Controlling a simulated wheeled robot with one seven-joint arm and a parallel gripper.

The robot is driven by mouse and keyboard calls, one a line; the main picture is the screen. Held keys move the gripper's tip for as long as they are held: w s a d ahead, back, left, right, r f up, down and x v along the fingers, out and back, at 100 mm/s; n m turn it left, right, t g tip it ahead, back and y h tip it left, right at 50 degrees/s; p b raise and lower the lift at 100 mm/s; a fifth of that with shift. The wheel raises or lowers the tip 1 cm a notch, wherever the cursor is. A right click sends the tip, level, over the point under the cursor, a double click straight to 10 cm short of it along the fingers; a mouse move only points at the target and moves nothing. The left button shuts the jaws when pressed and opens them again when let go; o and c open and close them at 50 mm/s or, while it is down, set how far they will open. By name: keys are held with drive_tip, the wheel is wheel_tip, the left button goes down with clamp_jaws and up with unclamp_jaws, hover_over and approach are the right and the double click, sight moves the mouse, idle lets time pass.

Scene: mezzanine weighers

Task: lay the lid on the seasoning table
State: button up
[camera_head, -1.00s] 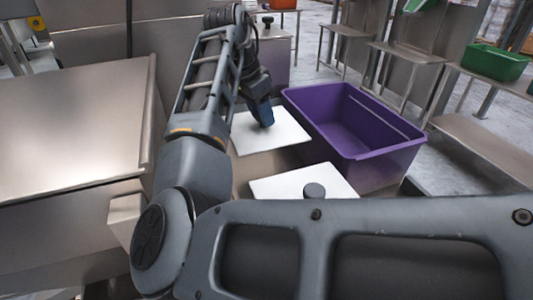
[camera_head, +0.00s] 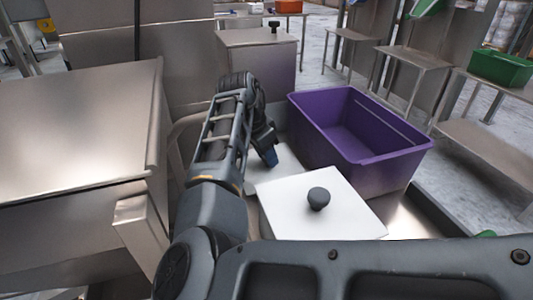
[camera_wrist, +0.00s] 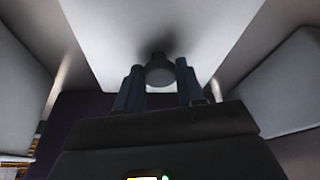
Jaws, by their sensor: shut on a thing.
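My gripper (camera_head: 271,158) is shut on the dark knob (camera_wrist: 160,73) of a white square lid (camera_wrist: 150,25). In the head view this lid (camera_head: 260,176) lies below my gripper, partly hidden by my arm and by a second white lid. I cannot tell whether the held lid touches anything underneath. The second white lid (camera_head: 290,215), with a dark round knob (camera_head: 318,197), is nearer the camera and free of my gripper. Nothing in view is marked as the seasoning table, so I cannot tell which surface it is.
A purple tub (camera_head: 395,163) stands just right of the lids. A large steel surface (camera_head: 75,125) is at the left, and a steel cabinet (camera_head: 257,62) stands behind. A steel bench (camera_head: 485,160) and a green bin (camera_head: 502,68) are at the right.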

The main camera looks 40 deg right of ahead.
drive_tip(key=shift+f, duration=0.1)
drive_tip(key=o, duration=1.2)
drive_tip(key=p+v, duration=0.8)
drive_tip(key=v, duration=0.4)
